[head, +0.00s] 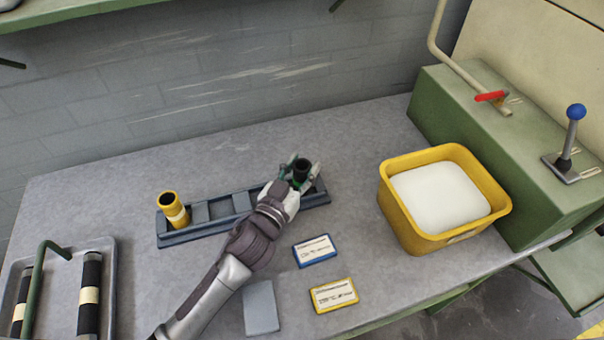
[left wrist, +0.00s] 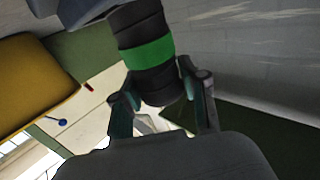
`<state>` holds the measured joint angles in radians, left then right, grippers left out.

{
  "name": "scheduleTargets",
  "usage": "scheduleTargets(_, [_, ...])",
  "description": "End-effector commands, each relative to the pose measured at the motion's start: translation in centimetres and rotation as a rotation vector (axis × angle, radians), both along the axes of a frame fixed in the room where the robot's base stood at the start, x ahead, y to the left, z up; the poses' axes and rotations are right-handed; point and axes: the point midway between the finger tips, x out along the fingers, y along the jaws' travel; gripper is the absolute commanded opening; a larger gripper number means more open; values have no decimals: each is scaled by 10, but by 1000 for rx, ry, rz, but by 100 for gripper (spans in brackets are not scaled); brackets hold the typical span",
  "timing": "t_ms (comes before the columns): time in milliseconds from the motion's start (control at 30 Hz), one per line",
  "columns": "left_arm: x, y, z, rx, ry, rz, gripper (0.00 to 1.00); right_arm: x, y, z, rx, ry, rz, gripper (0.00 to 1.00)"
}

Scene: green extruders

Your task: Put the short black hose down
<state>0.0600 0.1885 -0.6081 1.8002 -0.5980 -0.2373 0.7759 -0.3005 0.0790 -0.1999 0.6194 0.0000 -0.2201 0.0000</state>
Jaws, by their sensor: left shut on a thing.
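The short black hose (head: 301,166) stands roughly upright at the right end of the long blue-grey rack (head: 196,234). In the left wrist view the hose (left wrist: 146,28) shows a green band. My left gripper (head: 298,178) reaches in from the lower left and is shut on the hose, with a finger on each side of it. The hose's lower end is hidden by the gripper in the head view, so I cannot tell whether it is seated in the rack. My right gripper is not in view.
A yellow hose (head: 174,210) stands at the rack's left end. A yellow bin (head: 437,240) with white contents is at right, beside a green machine (head: 480,150). A grey tray (head: 106,300) with black hoses is at left. Blue (head: 315,251) and yellow (head: 334,295) cards lie in front.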

Motion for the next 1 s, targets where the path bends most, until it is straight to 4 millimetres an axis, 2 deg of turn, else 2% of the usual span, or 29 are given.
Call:
scheduleTargets(300, [0, 0, -2, -1, 0, 0, 0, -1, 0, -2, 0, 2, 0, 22])
scheduleTargets(333, [0, 0, -2, -1, 0, 1, 44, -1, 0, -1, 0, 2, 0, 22])
scheduleTargets(467, [0, 0, -1, -1, 0, 1, 66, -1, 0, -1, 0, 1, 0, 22])
scheduleTargets(833, [0, 0, 4, 0, -1, 0, 68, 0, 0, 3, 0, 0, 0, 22])
scheduleTargets(1000, [-20, 10, -1, -1, 3, 1, 68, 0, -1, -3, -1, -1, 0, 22])
